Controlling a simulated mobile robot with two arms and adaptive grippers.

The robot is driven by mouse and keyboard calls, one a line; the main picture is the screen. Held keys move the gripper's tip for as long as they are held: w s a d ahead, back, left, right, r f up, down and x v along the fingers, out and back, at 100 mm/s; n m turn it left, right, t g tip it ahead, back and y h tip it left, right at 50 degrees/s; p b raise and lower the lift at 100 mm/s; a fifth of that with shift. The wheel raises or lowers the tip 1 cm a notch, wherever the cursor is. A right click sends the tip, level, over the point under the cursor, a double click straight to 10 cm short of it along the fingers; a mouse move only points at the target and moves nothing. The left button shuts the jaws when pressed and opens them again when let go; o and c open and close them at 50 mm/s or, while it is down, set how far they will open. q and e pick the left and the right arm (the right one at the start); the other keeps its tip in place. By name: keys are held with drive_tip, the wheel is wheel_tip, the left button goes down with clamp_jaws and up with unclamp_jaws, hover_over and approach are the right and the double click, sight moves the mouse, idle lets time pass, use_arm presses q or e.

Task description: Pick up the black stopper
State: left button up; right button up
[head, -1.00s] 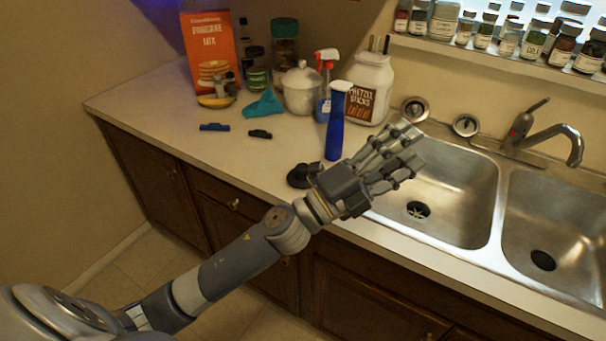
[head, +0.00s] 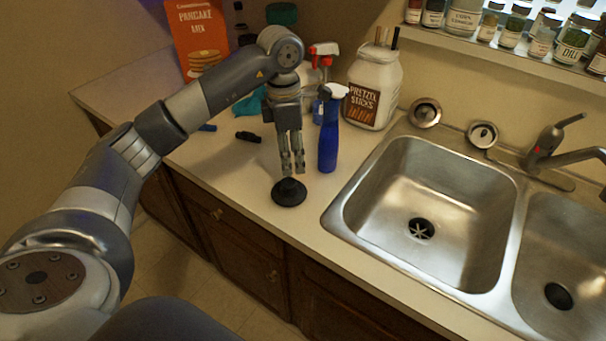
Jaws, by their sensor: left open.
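The black stopper (head: 289,193) is a round, dark disc with a raised knob in its middle. It lies on the counter near the front edge, left of the sink. My left gripper (head: 292,172) points down just above the stopper, with its fingertips close over the knob. The gripper is open and holds nothing; a small gap seems to separate the fingertips from the knob. My right gripper is not in view.
A blue spray bottle (head: 328,130) stands close to the right of my gripper. A pretzel jar (head: 373,90) stands behind it. A small black item (head: 248,137) lies to the left. The double sink (head: 350,225) is at the right. The counter front left of the stopper is clear.

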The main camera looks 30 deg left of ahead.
sight(288, 182)
use_arm(q)
drive_tip(key=shift+w+a+r, duration=0.1)
drive_tip(key=shift+w+a, duration=0.2)
drive_tip(key=shift+a, duration=0.45)
drive_tip(key=shift+s+a+f+y, duration=0.1)
drive_tip(key=shift+s+f+y, duration=0.05)
drive_tip(key=shift+f+y, duration=0.15)
drive_tip(key=f, duration=0.2)
drive_tip(key=s+f+p, duration=0.1)
drive_tip(key=shift+s+f, duration=0.1)
drive_tip(key=shift+f, duration=0.3)
drive_tip(key=shift+f+p, duration=0.3)
drive_tip(key=shift+p, duration=0.05)
drive_tip(key=f+p, duration=0.1)
drive_tip(key=f, duration=0.1)
drive_tip(key=d+f+p, duration=0.1)
drive_tip(key=f, duration=0.1)
drive_tip(key=shift+f, duration=0.15)
drive_tip(key=shift+w+f, duration=0.2)
drive_tip(key=shift+f, duration=0.15)
drive_tip(key=shift+c, duration=1.4)
drive_tip(key=c, duration=0.9)
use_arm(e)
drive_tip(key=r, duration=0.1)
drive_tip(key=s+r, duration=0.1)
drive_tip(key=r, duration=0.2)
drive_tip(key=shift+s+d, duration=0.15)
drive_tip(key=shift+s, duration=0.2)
